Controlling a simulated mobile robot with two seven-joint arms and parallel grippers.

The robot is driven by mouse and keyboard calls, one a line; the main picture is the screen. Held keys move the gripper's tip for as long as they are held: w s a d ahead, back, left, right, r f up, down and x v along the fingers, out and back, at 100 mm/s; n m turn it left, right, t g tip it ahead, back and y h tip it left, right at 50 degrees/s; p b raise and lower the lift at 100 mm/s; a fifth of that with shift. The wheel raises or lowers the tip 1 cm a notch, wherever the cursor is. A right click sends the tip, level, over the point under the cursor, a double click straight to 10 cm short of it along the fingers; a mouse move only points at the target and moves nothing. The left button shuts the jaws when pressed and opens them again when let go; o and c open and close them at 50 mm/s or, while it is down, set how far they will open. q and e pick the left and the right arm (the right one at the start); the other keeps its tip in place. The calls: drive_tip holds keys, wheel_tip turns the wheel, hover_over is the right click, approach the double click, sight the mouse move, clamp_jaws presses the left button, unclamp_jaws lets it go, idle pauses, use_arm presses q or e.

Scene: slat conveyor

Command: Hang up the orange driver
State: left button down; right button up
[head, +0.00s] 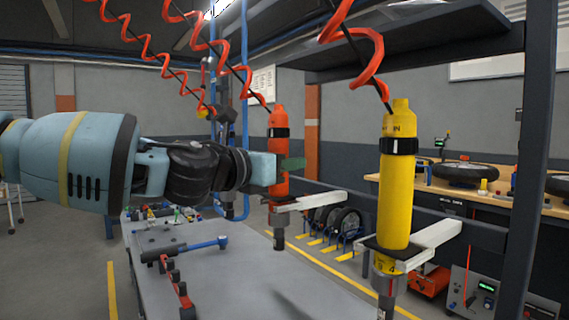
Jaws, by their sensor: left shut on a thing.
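The orange driver (279,125) hangs upright in the middle of the head view, with a red coiled hose running up from its top. My left gripper (279,168) comes in from the left and is shut on the driver's body, just below its black band. A white bracket (318,201) with a dark fork is at the driver's lower body, and the driver's metal nose shows below it. I cannot tell whether the driver rests in the fork or is only held at it. My right gripper is not in view.
A yellow driver (396,200) stands in a second white bracket (434,240) to the right, nearer to me. A grey table (245,285) lies below, with a blue-handled tool (190,247) and a red rack (176,280) on it. Red coiled hoses hang overhead.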

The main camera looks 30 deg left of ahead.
use_arm(q)
drive_tip(key=shift+f+b, duration=0.2)
drive_tip(key=shift+b, duration=0.1)
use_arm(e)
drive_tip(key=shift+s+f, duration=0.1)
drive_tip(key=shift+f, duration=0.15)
use_arm(q)
drive_tip(key=c, duration=0.9)
unclamp_jaws()
drive_tip(key=shift+f, duration=0.2)
drive_tip(key=shift+s+r, duration=0.15)
drive_tip(key=shift+s, duration=0.2)
drive_tip(key=s, duration=0.3)
drive_tip(key=s+a, duration=0.1)
drive_tip(key=s, duration=0.3)
drive_tip(key=shift+a+r+p, duration=0.1)
drive_tip(key=shift+a+p, duration=0.1)
drive_tip(key=shift+p, duration=0.2)
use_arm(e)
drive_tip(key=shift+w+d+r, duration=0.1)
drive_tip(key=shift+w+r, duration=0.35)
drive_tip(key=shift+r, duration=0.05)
